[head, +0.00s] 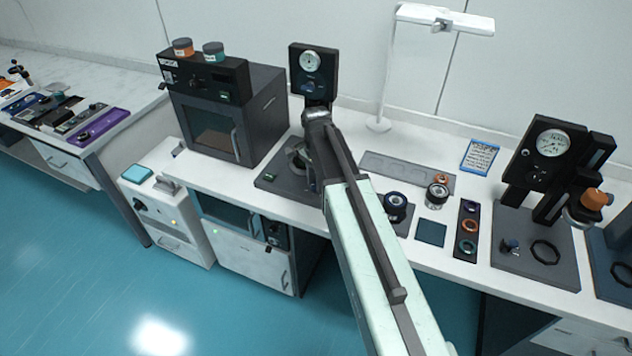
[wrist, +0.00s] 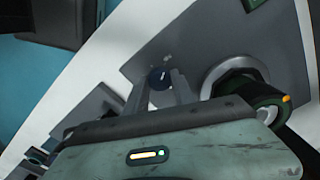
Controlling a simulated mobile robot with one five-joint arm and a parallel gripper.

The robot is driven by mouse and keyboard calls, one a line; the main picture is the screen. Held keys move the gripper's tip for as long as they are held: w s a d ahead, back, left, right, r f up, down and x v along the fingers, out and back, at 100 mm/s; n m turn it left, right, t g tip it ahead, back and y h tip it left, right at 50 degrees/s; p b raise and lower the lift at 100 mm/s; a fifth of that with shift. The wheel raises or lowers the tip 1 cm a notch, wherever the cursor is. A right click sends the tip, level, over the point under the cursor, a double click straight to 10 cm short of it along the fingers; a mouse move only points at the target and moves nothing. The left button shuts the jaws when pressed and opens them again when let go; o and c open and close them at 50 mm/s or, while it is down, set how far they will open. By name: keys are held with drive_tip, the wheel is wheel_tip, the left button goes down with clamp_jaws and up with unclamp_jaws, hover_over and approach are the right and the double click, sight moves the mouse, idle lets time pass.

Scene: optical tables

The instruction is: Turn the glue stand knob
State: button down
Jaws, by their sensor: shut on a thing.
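The glue stand appears to be the dark stand (head: 312,78) with a round gauge at the back middle; its grey base plate (head: 272,178) shows left of my arm. In the wrist view, a small dark round knob (wrist: 157,80) with a light mark sits on the grey plate (wrist: 192,40). My gripper (wrist: 159,86) has one finger on each side of this knob and is shut on it. In the head view, my arm hides the knob and the fingertips.
A dark oven (head: 225,115) with two jars on top stands left of the stand. A second gauge stand (head: 548,165) is at the right. In the wrist view, a white-ringed round part (wrist: 232,74) sits right of the fingers.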

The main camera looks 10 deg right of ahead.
idle(0.4)
drive_tip(key=c, duration=1.1)
unclamp_jaws()
drive_tip(key=shift+o, duration=0.2)
wheel_tip(320, 180, up, 8)
drive_tip(key=p, duration=0.8)
drive_tip(key=shift+f, duration=0.1)
